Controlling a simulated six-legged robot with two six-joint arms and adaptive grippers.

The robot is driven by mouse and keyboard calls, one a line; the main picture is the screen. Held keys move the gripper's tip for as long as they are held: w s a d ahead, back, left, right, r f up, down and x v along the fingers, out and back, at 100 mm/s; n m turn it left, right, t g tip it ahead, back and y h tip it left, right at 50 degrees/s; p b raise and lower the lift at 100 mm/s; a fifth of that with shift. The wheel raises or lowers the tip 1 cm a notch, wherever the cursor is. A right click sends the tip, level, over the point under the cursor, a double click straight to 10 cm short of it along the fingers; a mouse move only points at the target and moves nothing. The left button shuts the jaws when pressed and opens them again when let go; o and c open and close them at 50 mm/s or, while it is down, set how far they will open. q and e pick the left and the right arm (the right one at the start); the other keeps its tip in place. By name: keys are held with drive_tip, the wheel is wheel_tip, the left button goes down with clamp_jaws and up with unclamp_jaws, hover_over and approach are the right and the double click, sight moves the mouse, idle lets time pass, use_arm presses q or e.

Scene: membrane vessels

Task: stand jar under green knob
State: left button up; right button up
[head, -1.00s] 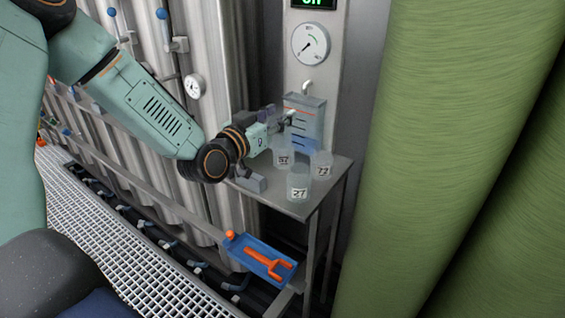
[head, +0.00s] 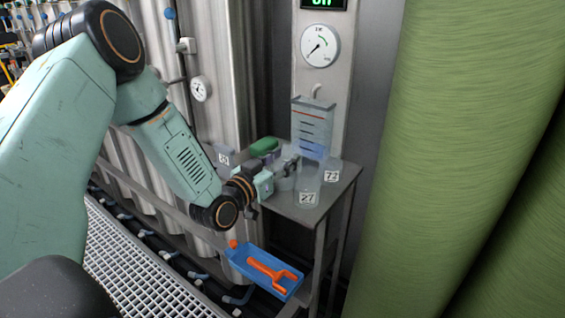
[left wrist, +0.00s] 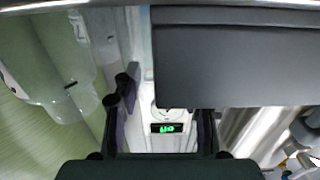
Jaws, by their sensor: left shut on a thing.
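My left gripper (head: 291,164) is low over the small metal table, shut on what looks like a clear jar (head: 286,183). The jar is mostly hidden by the gripper and its label cannot be read. Clear jar 27 (head: 308,190) stands just right of it, and jar 73 (head: 331,172) is behind to the right. In the left wrist view, the dark fingers (left wrist: 160,112) point toward the panel. My right gripper is not in view.
A graduated clear tank (head: 313,128) hangs on the panel under a dial gauge (head: 320,45). A blue tray (head: 266,270) with an orange tool (head: 272,269) sits below the table's front. A large green cylinder (head: 455,130) stands close on the right.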

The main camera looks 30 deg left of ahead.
use_arm(q)
drive_tip(key=shift+s+a+f, duration=0.1)
drive_tip(key=shift+f, duration=0.05)
drive_tip(key=o, duration=1.3)
drive_tip(key=shift+c, duration=0.2)
